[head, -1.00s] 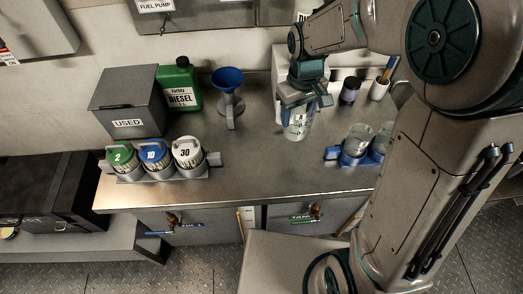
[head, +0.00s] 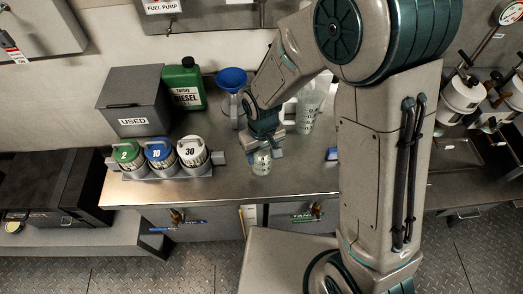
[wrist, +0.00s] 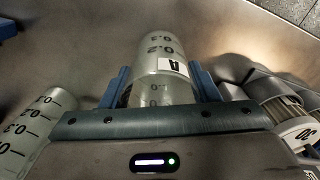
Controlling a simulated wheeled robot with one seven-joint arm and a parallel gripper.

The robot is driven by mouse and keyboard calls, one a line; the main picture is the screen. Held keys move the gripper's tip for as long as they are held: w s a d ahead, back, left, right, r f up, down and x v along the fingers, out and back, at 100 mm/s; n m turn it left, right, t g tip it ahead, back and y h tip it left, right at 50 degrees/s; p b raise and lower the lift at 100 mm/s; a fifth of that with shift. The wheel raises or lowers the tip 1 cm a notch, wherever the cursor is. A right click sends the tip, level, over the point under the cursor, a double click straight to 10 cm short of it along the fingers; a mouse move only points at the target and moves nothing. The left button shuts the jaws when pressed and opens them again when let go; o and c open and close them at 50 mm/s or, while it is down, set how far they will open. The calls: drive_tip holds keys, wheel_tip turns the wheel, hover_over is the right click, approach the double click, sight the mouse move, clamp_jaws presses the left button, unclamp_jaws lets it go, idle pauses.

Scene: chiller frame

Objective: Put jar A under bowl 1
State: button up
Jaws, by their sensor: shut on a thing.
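Jar A (head: 262,165) is a small clear graduated jar with a white "A" label. My gripper (head: 263,147) is shut on it, above the front part of the steel counter. In the wrist view jar A (wrist: 160,62) sits between the blue fingers of my gripper (wrist: 160,90), its label readable. White canister-like bowls (head: 464,94) hang at the right edge of the head view, over a grey tray area. I cannot read which one is bowl 1.
A rack with green, blue and white cans (head: 158,153) stands left of my gripper. A clear graduated jug (head: 308,108) and a blue funnel (head: 232,80) stand behind. A grey "USED" bin (head: 135,105) and green diesel can (head: 184,85) are further left. My arm hides the counter's right part.

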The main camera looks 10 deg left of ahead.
drive_tip(key=shift+f, duration=0.1)
drive_tip(key=shift+f, duration=0.1)
drive_tip(key=o, duration=1)
wheel_tip(320, 180, up, 12)
drive_tip(key=shift+r, duration=0.2)
